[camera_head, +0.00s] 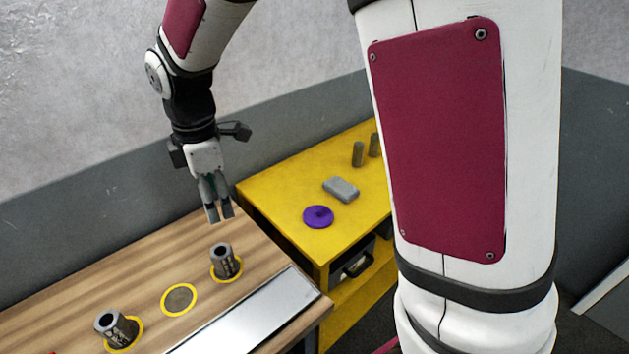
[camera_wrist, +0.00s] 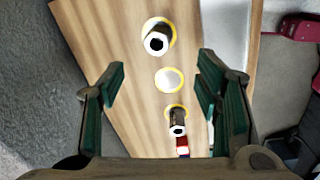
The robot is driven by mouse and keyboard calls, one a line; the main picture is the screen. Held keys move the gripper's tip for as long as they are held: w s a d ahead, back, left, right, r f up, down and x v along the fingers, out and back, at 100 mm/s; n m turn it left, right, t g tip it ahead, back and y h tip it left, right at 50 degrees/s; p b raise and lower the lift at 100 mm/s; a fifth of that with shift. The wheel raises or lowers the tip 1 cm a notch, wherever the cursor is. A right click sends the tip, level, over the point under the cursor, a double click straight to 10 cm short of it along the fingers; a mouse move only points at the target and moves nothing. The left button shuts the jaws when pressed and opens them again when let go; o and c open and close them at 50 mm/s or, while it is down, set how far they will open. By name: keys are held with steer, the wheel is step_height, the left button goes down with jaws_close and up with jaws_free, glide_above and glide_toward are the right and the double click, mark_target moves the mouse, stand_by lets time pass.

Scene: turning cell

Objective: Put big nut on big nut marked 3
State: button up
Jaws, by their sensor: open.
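Two dark grey, tube-like pieces with pale rims and holes stand on the wooden table; I take them for big nuts. The right nut (camera_head: 222,262) stands on a yellow-ringed mark and also shows in the wrist view (camera_wrist: 157,41). The left nut (camera_head: 112,325) stands at its own yellow ring and also shows in the wrist view (camera_wrist: 177,128). Both have markings on their sides, too small to read, so I cannot tell which is marked 3. My gripper (camera_head: 220,214) is open and empty, above and a little behind the right nut, pointing down, clear of it.
An empty yellow-ringed spot (camera_head: 180,300) lies between the nuts. A shiny metal plate (camera_head: 250,318) lies along the table's front edge. The yellow cabinet (camera_head: 285,185) beside the table holds a purple disc (camera_head: 318,217), a grey block (camera_head: 341,189) and grey cylinders (camera_head: 358,154).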

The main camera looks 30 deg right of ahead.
steer(key=s+d+r+m+t, duration=0.2)
steer(key=s+d+r+m, duration=0.3)
steer(key=s+m, duration=0.3)
steer(key=s+d+r+m+t, duration=0.2)
steer(key=s+d+r+m, duration=0.4)
steer(key=s, duration=0.7)
step_height(320, 180, up, 2)
steer(key=m, duration=0.3)
steer(key=shift+r+m+t, duration=0.25)
steer(key=shift+m+t, duration=0.05)
steer(key=shift+t, duration=0.1)
